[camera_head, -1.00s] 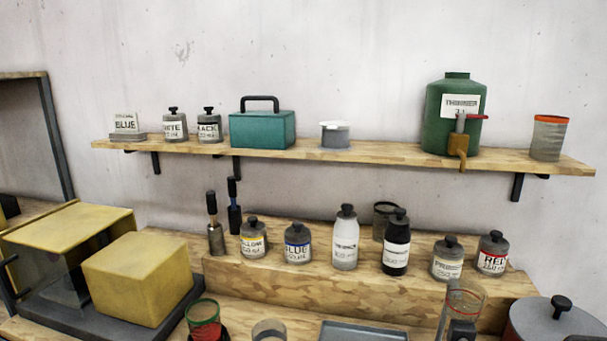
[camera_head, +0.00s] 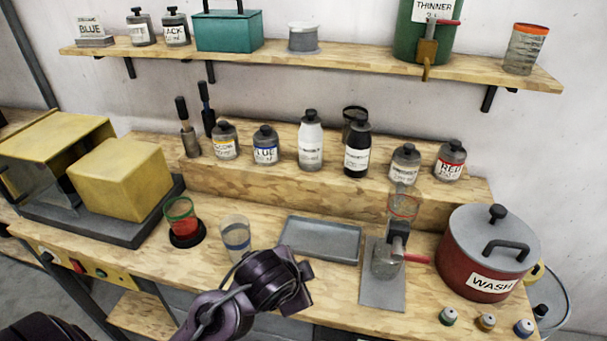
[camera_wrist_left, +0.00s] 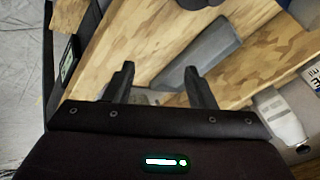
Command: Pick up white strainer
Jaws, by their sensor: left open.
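A small grey pot with a pale white rim (camera_head: 303,38) stands on the wall shelf between the teal box and the green thinner tank. It looks like the white strainer, but I cannot be sure. My left arm comes in low over the workbench, and its fingers cannot be made out in the head view. In the left wrist view my left gripper (camera_wrist_left: 158,80) is open and empty, with bench wood and a grey tray (camera_wrist_left: 200,52) beyond it. The pot is well above and behind it. My right gripper is not in view.
The shelf (camera_head: 350,67) also holds a teal box (camera_head: 228,32) and a green tank (camera_head: 412,35). Several bottles stand on the raised step. Cups, a grey tray (camera_head: 320,238), a clamp stand (camera_head: 385,280) and a red WASH pot (camera_head: 485,255) occupy the bench.

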